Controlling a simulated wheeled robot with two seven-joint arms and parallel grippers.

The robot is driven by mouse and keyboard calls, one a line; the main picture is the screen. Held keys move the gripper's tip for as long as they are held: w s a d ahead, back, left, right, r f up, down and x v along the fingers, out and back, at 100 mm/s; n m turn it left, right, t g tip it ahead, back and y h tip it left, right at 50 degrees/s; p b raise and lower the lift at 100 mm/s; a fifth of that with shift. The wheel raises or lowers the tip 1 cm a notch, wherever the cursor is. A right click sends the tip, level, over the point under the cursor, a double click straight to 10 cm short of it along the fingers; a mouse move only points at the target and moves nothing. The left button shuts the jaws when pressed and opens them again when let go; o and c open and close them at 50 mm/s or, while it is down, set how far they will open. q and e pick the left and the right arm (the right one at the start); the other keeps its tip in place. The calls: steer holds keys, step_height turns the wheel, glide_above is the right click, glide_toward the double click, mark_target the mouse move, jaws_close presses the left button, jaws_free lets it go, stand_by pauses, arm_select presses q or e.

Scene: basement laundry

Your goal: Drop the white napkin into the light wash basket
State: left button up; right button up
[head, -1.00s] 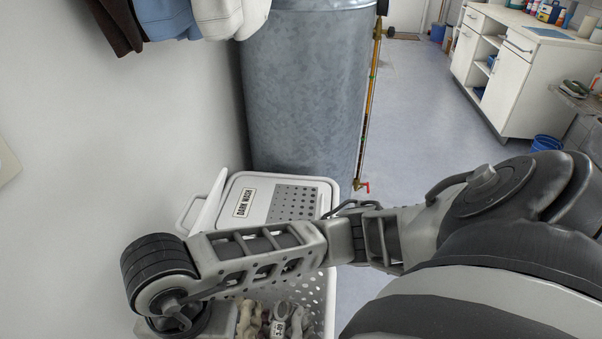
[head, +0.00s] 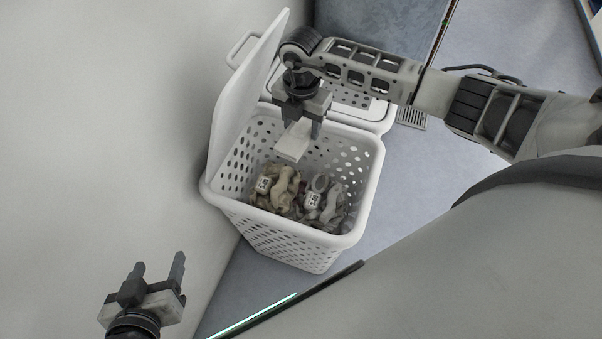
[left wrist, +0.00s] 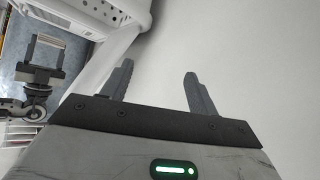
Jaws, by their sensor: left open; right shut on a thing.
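The white perforated light wash basket (head: 292,246) stands open against the wall, though I see no light wash label. Its raised lid (head: 243,100) leans at the left. Light-coloured clothes (head: 284,188) lie at the bottom. My right gripper (head: 302,129) points down over the basket's opening, shut on the white napkin (head: 292,148), which hangs above the clothes, apart from them. This gripper also shows in the left wrist view (left wrist: 42,48). My left gripper (head: 158,266) is open and empty at the lower left of the head view, apart from the basket. Its two fingers (left wrist: 158,72) stand apart in the left wrist view.
A second white basket with a shut lid (head: 352,100) stands directly behind the open one. The pale wall (head: 90,120) bounds the left side. Bare blue-grey floor (head: 405,165) lies right of the baskets, with a floor drain (head: 411,118).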

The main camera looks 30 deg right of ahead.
arm_select(q)
steer(key=f+b, duration=0.1)
steer(key=b, duration=0.1)
steer(key=f+b, duration=0.1)
steer(key=b, duration=0.2)
steer(key=shift+d+t, duration=0.2)
steer(key=shift+t, duration=0.1)
arm_select(e)
step_height(320, 180, down, 6)
steer(key=o, duration=1.1)
steer(key=shift+c, duration=0.2)
steer(key=shift+r, duration=0.1)
arm_select(q)
steer(key=shift+r+p, duration=0.15)
steer(key=shift+p, duration=0.45)
arm_select(e)
step_height(320, 180, up, 16)
